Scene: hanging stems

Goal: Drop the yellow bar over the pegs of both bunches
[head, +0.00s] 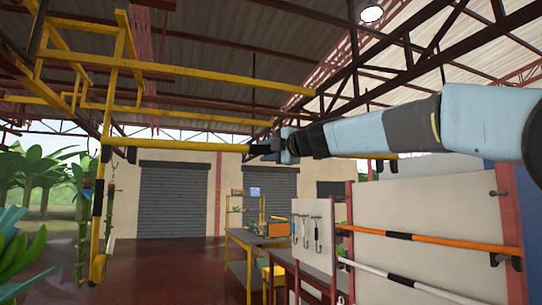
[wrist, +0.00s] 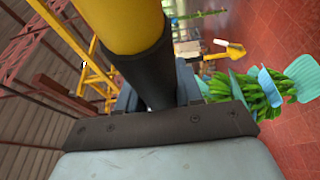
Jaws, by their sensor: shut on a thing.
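My gripper (head: 275,147) is shut on the yellow bar (head: 190,144) at its dark middle sleeve, holding it high and nearly level across the head view. Dark downward fittings show near both bar ends. Contact there cannot be told. In the wrist view the bar (wrist: 120,25) runs close past the jaws, and a green bunch with blue covers (wrist: 255,92) hangs beyond. I cannot make out the pegs clearly.
Yellow overhead rails (head: 180,68) run above the bar, and a yellow upright (head: 97,225) hangs at left. At right a panel rack (head: 425,205) carries an orange bar (head: 450,243) and a white bar (head: 395,282). Workbenches (head: 258,240) stand centrally. Red floor is open at left centre.

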